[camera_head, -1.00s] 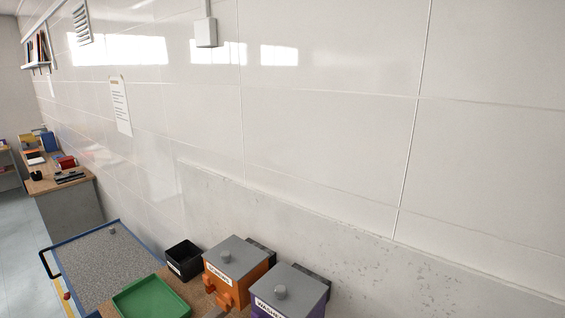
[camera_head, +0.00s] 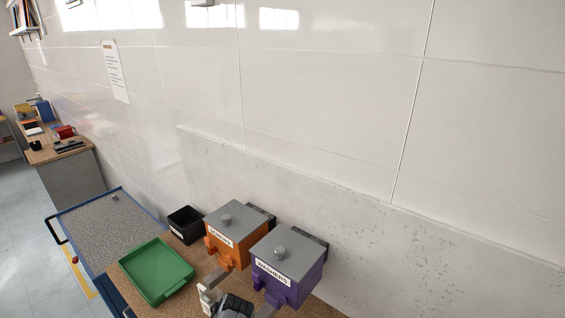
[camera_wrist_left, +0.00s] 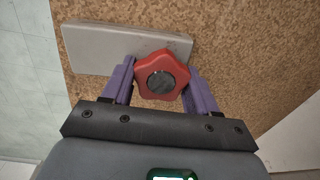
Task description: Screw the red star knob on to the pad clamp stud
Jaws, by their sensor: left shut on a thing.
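The red star knob (camera_wrist_left: 162,76) is between the two purple fingers of my left gripper (camera_wrist_left: 160,84) in the left wrist view. The fingers are shut on its sides, and its round dark centre faces the camera. A flat grey block (camera_wrist_left: 110,48) shows just beyond the knob, over the speckled brown surface; whether they touch I cannot tell. In the head view a pale grey and dark piece (camera_head: 207,292) stands at the bottom edge, partly cut off; I cannot tell what it is. I cannot make out the pad clamp stud. My right gripper is not in view.
An orange bin (camera_head: 226,250) and a purple bin (camera_head: 287,287), both with grey lids, stand by the wall. A green tray (camera_head: 157,275) and a small black box (camera_head: 186,225) are left of them. A blue-edged trolley (camera_head: 110,225) is further left.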

